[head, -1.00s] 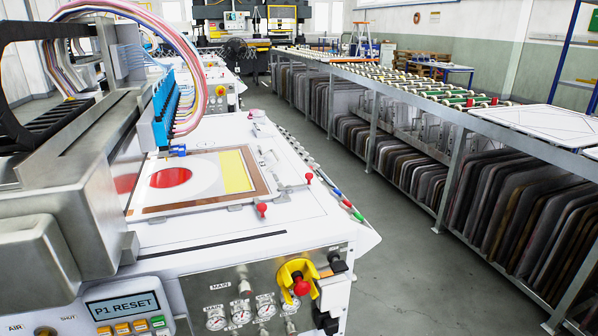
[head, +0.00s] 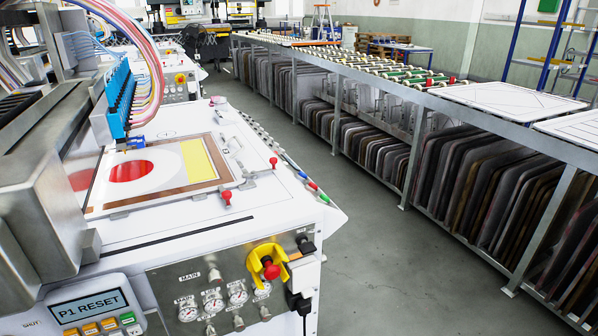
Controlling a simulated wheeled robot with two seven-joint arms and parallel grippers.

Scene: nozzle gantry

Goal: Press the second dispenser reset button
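A grey control panel (head: 60,288) is at the bottom left, on the near side of the white machine. Its small display (head: 88,303) reads "P1 RESET". Below the display is a row of orange buttons (head: 90,328) and a green button (head: 127,318), partly cut off by the bottom edge. I cannot tell which button belongs to the second dispenser. A blue nozzle block (head: 118,97) with pink and white hoses stands above a print panel with a red disc (head: 131,171). Neither of my grippers is in view.
The white machine (head: 190,235) fills the left side. Its front has gauges (head: 213,300) and a red emergency knob on a yellow mount (head: 267,262). A long roller table (head: 400,85) with racked plates stands at right. The grey aisle floor (head: 375,250) between them is clear.

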